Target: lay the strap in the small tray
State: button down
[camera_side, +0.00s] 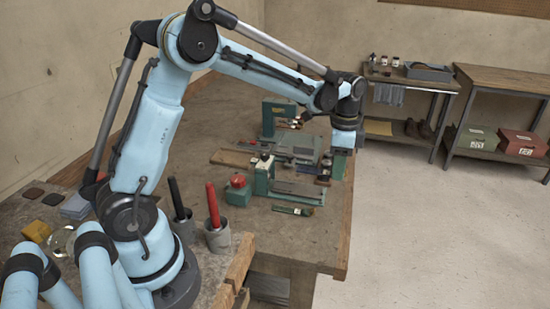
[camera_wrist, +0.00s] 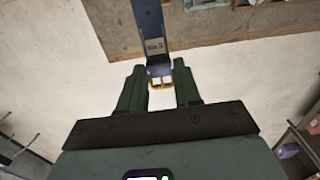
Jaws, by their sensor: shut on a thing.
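The strap (camera_wrist: 151,30) is a dark blue band with a pale label in the wrist view. It runs up from between my fingertips to the top edge, with a small brass-coloured buckle at its near end. My gripper (camera_wrist: 160,72) has two green fingers, shut on the strap near the buckle. In the side view my wrist hangs at the right edge of the bench, and the fingers and strap are too small to make out clearly. I cannot tell which thing is the small tray.
A grey tray (camera_side: 428,71) stands on a far shelf. Bare floor (camera_side: 420,240) lies right of the bench.

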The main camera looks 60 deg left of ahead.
jog(key=shift+r, duration=0.75)
jog(key=a, duration=1.5)
send_over(244, 160)
notch_tip(244, 160, down, 13)
jog(key=shift+d, duration=0.1)
jog(key=shift+f, duration=2.05)
jog(key=shift+f, duration=0.1)
jog(key=c, duration=0.8)
grip_release()
